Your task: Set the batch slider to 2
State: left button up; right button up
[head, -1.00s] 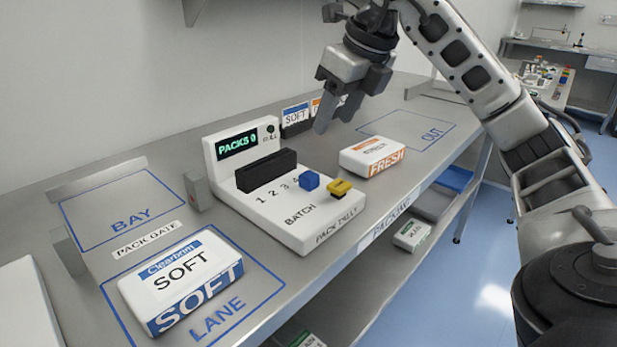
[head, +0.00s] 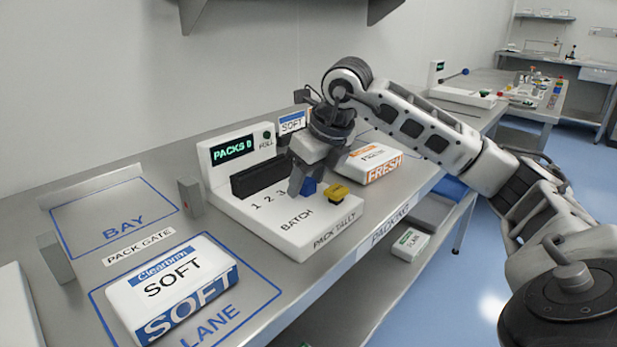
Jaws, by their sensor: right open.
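The white batch console (head: 262,228) stands on the steel bench with a dark screen reading PACKS 0 and the numbers 1, 2, 3 printed along its top; the 4 is hidden behind my gripper. The blue slider knob (head: 309,187) sits at the right end of the number row, by the 4 position. My right gripper (head: 303,186) is open, pointing down at the blue knob, with one finger on its left side. The other finger is mostly hidden, and I cannot tell whether they touch the knob. My left gripper is not in view.
A yellow button (head: 339,193) is just right of the knob. A black block (head: 263,174) stands behind the numbers. A FRESH pack (head: 372,162) lies to the right, and a SOFT pack (head: 170,287) lies in the LANE outline at the front left.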

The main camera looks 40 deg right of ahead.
aim_at(279, 205)
grip_shut()
jog(key=a, duration=0.2)
jog(key=a+p, duration=0.1)
jog(key=a, duration=0.3)
jog(key=shift+s+p, duration=0.25)
jog(key=shift+p, duration=0.05)
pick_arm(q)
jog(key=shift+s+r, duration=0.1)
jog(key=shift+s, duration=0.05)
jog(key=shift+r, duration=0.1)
pick_arm(e)
grip_release()
